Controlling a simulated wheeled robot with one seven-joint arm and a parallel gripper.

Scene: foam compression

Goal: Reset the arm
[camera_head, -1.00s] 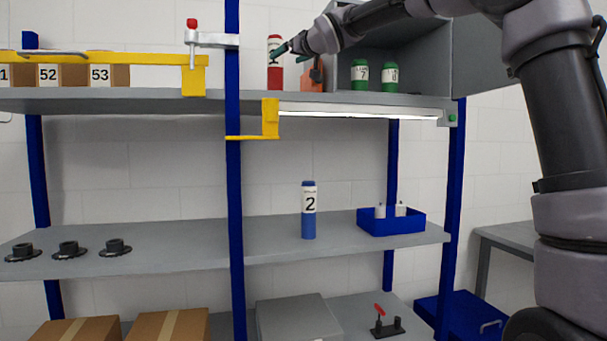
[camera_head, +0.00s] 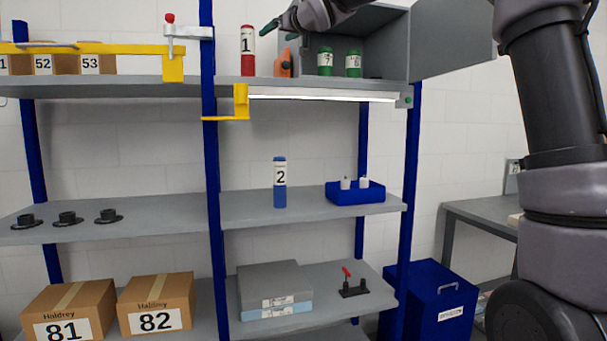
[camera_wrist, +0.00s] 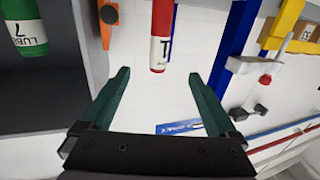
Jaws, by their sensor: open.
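My gripper (camera_head: 279,32) is open and empty at the top of the head view, above the upper shelf. Its two green fingers are spread wide in the wrist view (camera_wrist: 158,77). A red canister labelled 1 (camera_head: 247,65) stands upright on the upper shelf, a little left of and below the fingers. In the wrist view the red canister (camera_wrist: 162,22) shows beyond the gap between the fingertips, apart from both. My arm reaches in from the right of the head view and its upper part is cut off by the frame.
Beside the canister stands an orange item (camera_head: 283,64). A grey open cabinet (camera_head: 392,40) holds two green canisters (camera_head: 325,62). A yellow rail with a red-knobbed clamp (camera_head: 173,32) is to the left. A blue canister labelled 2 (camera_head: 280,185) and a blue bin (camera_head: 356,193) stand below.

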